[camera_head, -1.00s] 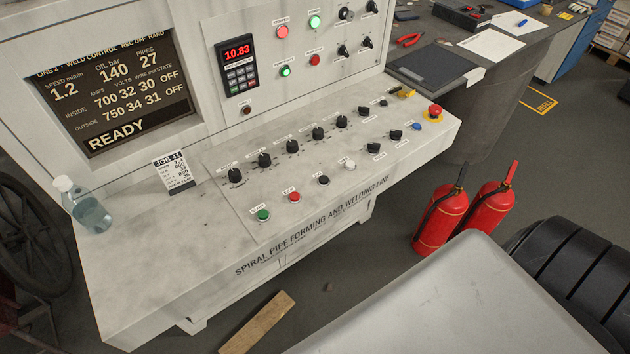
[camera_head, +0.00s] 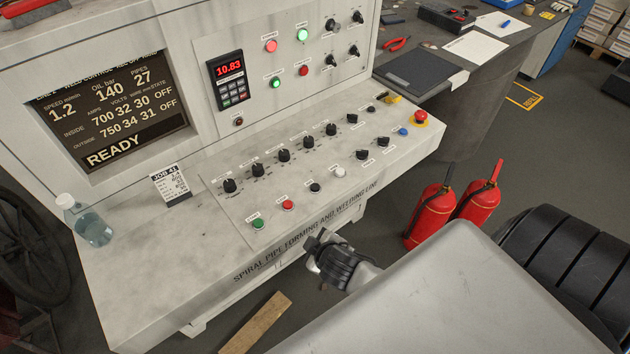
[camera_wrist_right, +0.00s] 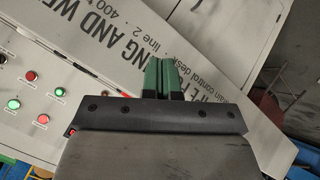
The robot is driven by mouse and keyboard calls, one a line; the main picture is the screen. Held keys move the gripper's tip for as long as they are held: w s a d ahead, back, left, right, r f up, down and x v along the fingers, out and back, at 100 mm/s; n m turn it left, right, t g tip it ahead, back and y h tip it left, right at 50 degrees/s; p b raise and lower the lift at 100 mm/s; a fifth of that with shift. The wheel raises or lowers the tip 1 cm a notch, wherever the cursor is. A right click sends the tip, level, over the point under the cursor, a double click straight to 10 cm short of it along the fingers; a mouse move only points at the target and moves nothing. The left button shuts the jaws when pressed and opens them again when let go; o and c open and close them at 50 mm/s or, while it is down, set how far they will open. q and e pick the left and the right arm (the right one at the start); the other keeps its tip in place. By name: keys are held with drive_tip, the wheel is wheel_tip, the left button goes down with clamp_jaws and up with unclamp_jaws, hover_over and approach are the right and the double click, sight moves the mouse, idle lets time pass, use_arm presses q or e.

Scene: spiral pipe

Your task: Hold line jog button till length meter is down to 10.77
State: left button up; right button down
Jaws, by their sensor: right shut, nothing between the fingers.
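The length meter (camera_head: 229,68) is a dark keypad box on the upright panel, and its red digits read 10.83. On the sloping desk a row of push buttons runs green (camera_head: 258,222), red (camera_head: 288,204), black (camera_head: 315,187) and white (camera_head: 340,172). Their small labels are too blurred to tell which is line jog. My right gripper (camera_head: 318,242) is in front of the desk's front edge, below the button row and apart from it. In the right wrist view its green-padded fingers (camera_wrist_right: 163,77) are shut and empty, over the desk's lettering. My left gripper is not in view.
Several black knobs (camera_head: 283,155) stand behind the buttons. A red emergency stop (camera_head: 420,118) is at the desk's right end. A bottle (camera_head: 92,225) and a job card (camera_head: 171,184) are on the left. Red extinguishers (camera_head: 432,213) stand on the floor to the right.

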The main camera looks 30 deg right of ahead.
drive_tip(key=w+a+r+n+t+y, duration=0.2)
drive_tip(key=w+r+n+t+y, duration=0.25)
drive_tip(key=r, duration=0.55)
drive_tip(key=w+a+r+n+t+y, duration=0.1)
drive_tip(key=w+r+n+t+y, duration=0.15)
drive_tip(key=w+r+n, duration=0.65)
drive_tip(key=n+g+p, duration=0.1)
drive_tip(key=n+g, duration=0.8)
drive_tip(key=n, duration=0.6)
hover_over(317, 185)
drive_tip(key=shift+f+y, duration=0.3)
drive_tip(key=shift+f, duration=0.55)
drive_tip(key=shift+f, duration=0.1)
wheel_tip(317, 185, down, 7)
drive_tip(key=b, duration=0.6)
drive_tip(key=shift+f+b, duration=0.55)
drive_tip(key=shift+f, duration=0.25)
